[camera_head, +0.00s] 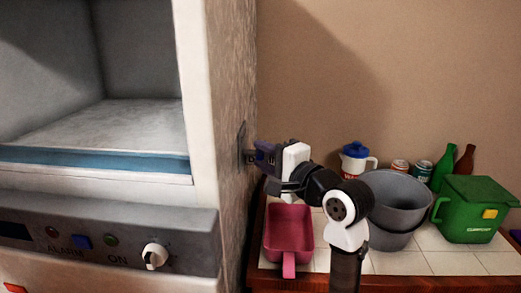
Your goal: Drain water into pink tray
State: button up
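The pink tray (289,232), with a short handle toward me, lies on the white tiled counter beside the appliance. It looks empty where its inside shows. A small dark fitting (242,146) is on the appliance's right side wall. My gripper (264,155) reaches left to this fitting, above the tray's far end. The gripper's fingers are small and dark against the fitting. I cannot tell whether they are open or shut, or touching it. No water is visible.
The appliance (108,237) fills the left side, with its compartment open and a knob on its panel. A grey bucket (398,203), a white jug with a blue lid (355,160), cans, bottles and a green box (472,211) stand on the right of the counter (455,263).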

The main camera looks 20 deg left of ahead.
jog(key=shift+w+a, duration=0.35)
jog(key=shift+a, duration=0.3)
grip_shut()
